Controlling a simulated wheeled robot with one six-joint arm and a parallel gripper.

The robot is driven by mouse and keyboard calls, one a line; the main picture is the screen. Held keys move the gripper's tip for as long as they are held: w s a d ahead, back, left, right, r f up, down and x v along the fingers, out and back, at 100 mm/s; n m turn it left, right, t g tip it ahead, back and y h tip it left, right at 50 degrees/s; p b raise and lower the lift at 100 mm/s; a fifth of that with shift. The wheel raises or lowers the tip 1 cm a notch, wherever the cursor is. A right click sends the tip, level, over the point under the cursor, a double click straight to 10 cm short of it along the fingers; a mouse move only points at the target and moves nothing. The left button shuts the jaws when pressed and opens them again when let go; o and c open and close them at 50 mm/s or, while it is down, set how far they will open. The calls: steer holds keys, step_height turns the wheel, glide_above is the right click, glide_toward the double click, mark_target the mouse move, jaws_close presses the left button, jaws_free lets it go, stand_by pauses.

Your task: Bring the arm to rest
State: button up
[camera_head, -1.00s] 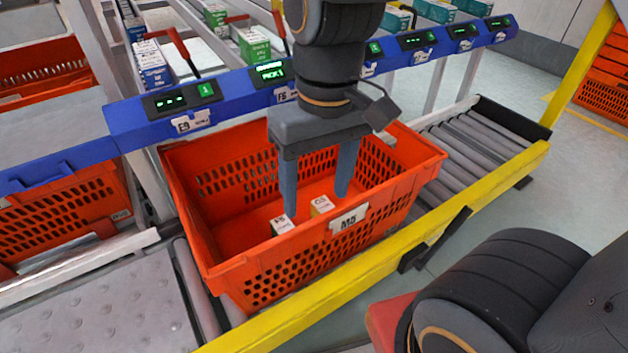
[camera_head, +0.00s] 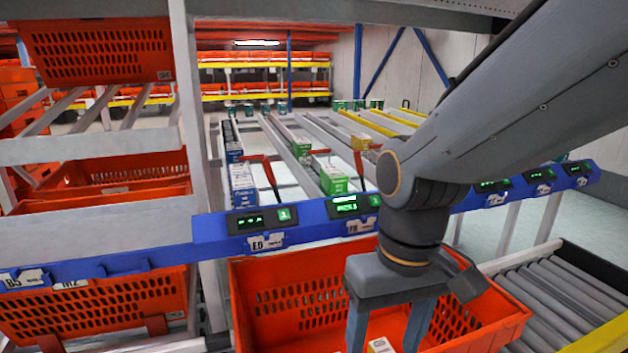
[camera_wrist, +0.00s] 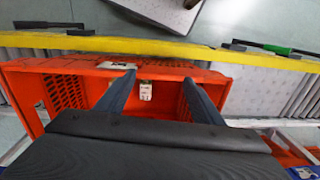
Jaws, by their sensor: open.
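My gripper (camera_head: 389,326) hangs from my arm over the orange tote (camera_head: 300,290) on the conveyor, fingers pointing down. Its two fingers are apart with nothing between them. A small white and green box (camera_head: 380,346) lies in the tote below the fingers. In the wrist view the gripper (camera_wrist: 160,92) also shows open above the tote (camera_wrist: 195,70), with a small box (camera_wrist: 145,91) inside near the tote wall. The tote's lower part is cut off in the head view.
A blue rail (camera_head: 215,236) with lit displays runs behind the tote, below sloped lanes holding small boxes (camera_head: 332,180). A grey upright (camera_head: 187,110) stands left. A roller conveyor (camera_head: 570,300) is at right. A yellow rail (camera_wrist: 150,47) runs alongside the tote.

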steer(key=d+r+m+p, duration=0.3)
steer(key=d+r+p, duration=0.6)
steer(key=p, duration=0.9)
steer(key=shift+d+r+h+p, duration=0.2)
steer(key=shift+r+h+p, duration=0.1)
steer(key=shift+r, duration=0.4)
